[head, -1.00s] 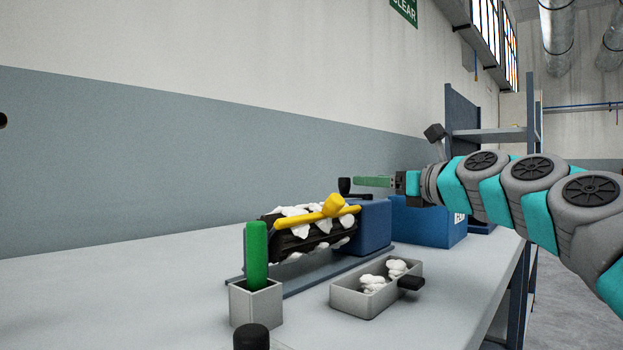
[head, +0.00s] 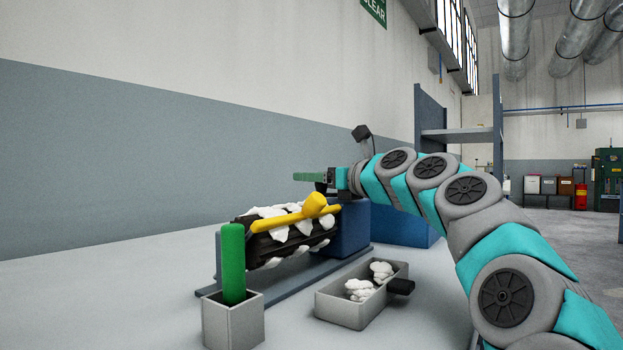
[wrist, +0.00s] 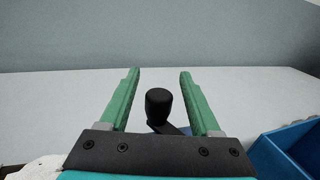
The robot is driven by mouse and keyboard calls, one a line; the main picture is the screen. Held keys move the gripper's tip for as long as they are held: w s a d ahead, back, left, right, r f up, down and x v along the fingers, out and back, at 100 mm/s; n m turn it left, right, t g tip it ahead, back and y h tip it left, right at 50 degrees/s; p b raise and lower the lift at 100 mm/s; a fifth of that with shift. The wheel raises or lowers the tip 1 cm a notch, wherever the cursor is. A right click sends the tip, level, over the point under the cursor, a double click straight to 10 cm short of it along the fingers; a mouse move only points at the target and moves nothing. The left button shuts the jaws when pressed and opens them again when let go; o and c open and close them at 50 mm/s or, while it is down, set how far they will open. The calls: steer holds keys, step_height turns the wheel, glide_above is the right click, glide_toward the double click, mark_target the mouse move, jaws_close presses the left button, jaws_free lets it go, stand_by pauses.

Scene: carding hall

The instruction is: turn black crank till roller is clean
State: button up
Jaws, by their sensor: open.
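The black roller (head: 264,248) carries white fluff patches along its visible side and lies along the blue housing's (head: 351,232) left. A yellow bar with a thick yellow knob (head: 314,204) lies across the roller's top. The black crank's knob (wrist: 158,104) stands upright in the wrist view, centred between my green fingers, with its arm leading down to the right. My gripper (wrist: 159,72) is open, one finger on each side of the knob, with gaps showing. In the head view my gripper (head: 308,177) is above the housing and mostly hides the crank.
A grey tray (head: 338,307) with white fluff and a black handle is in front of the roller. A green stick (head: 233,262) stands in a grey square holder (head: 233,325) at front left. A blue bin (head: 402,231) is behind the housing. The bench's left side is clear.

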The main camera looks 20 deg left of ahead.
steer(key=shift+w+a, duration=0.25)
steer(key=shift+a, duration=0.2)
jaws_close()
stand_by(0.4)
